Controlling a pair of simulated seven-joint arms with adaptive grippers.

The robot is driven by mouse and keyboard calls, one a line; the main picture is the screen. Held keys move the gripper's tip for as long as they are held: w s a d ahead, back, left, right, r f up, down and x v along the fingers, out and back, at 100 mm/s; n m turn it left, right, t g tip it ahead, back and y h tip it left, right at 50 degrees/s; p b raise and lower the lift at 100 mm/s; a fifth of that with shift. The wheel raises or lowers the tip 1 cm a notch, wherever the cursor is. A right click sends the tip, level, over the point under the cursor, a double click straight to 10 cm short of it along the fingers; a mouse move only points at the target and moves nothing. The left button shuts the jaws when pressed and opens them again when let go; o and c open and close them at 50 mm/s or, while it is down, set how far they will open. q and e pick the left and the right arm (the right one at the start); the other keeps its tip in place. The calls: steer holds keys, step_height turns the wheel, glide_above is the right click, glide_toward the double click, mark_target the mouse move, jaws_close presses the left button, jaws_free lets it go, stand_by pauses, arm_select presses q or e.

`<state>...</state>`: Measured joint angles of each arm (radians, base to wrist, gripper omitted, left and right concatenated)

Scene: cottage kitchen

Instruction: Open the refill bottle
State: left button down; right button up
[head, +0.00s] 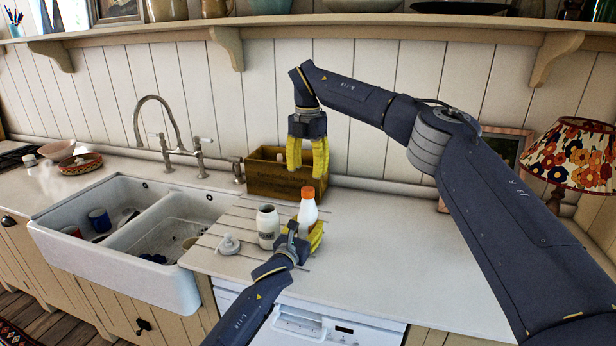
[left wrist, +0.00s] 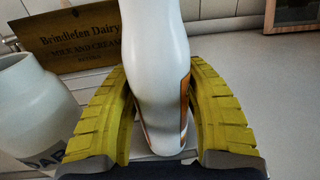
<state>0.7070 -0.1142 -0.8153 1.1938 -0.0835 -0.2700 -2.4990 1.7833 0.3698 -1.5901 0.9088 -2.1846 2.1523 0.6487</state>
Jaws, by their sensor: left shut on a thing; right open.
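The refill bottle (head: 308,212) is white with an orange cap (head: 308,192) and stands upright near the counter's middle. My left gripper (head: 306,236) is shut around its lower body. In the left wrist view the bottle (left wrist: 155,70) sits between both yellow fingers, with its cap out of frame. The cap appears to be on the bottle. My right gripper (head: 307,172) hangs pointing down, open and empty, above and behind the cap, with a gap between them.
A white jar (head: 267,228) stands just left of the bottle, and a white pump top (head: 228,244) lies left of that. A wooden dairy crate (head: 270,180) is behind. The sink (head: 120,248) is at left; the counter at right is clear.

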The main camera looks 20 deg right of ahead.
mark_target(308, 189)
steer(key=m, duration=0.4)
steer(key=shift+m, duration=0.4)
steer(key=m, duration=0.4)
steer(key=shift+r+m, duration=0.1)
steer(key=shift+m, duration=0.3)
steer(key=m, duration=0.4)
steer(key=shift+r, duration=0.1)
steer(key=m, duration=0.5)
steer(key=shift+d, duration=0.15)
steer(key=shift+m, duration=0.3)
steer(key=shift+f, duration=4)
jaws_close()
